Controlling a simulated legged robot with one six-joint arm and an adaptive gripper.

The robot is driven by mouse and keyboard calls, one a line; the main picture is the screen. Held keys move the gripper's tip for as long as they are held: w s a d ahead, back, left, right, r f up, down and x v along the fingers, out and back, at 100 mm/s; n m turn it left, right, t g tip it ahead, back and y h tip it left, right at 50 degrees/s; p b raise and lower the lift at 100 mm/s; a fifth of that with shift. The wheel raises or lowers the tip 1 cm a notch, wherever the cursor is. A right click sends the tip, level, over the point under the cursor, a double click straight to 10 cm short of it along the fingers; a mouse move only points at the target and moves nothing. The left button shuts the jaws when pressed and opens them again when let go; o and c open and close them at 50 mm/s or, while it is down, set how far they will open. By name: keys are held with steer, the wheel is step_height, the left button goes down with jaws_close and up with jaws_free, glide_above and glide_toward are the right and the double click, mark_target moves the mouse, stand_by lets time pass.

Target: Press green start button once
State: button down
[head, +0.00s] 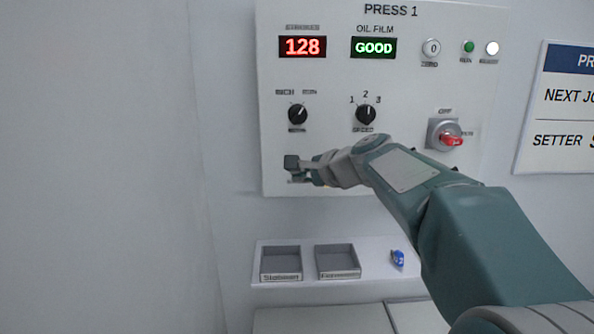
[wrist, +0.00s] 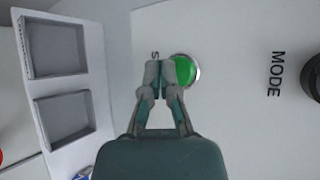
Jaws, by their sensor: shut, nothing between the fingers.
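The green start button (wrist: 186,70) shows in the wrist view as a green disc in a pale metal ring on the white panel. My gripper's fingertips (wrist: 162,72) are shut and empty, and they overlap the button's left edge in that view. I cannot tell whether they touch it. In the head view my gripper (head: 298,168) is in front of the lower left of the PRESS 1 panel (head: 330,80), and the arm hides the button there.
The panel carries a red 128 display (head: 303,47), a green GOOD display (head: 374,47), two black knobs and a red-handled switch (head: 450,140). Below it a shelf (head: 375,255) holds two grey trays and a small blue item (head: 398,258). The wall at left is clear.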

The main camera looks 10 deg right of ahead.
steer(key=shift+w, duration=0.1)
steer(key=shift+w+d+r, duration=0.1)
steer(key=shift+w+d, duration=0.05)
steer(key=shift+w, duration=0.1)
steer(key=shift+w, duration=0.4)
stand_by(0.8)
steer(key=shift+s, duration=0.8)
steer(key=s, duration=0.2)
steer(key=s+a, duration=0.1)
steer(key=s, duration=0.2)
steer(key=shift+a, duration=0.1)
stand_by(0.7)
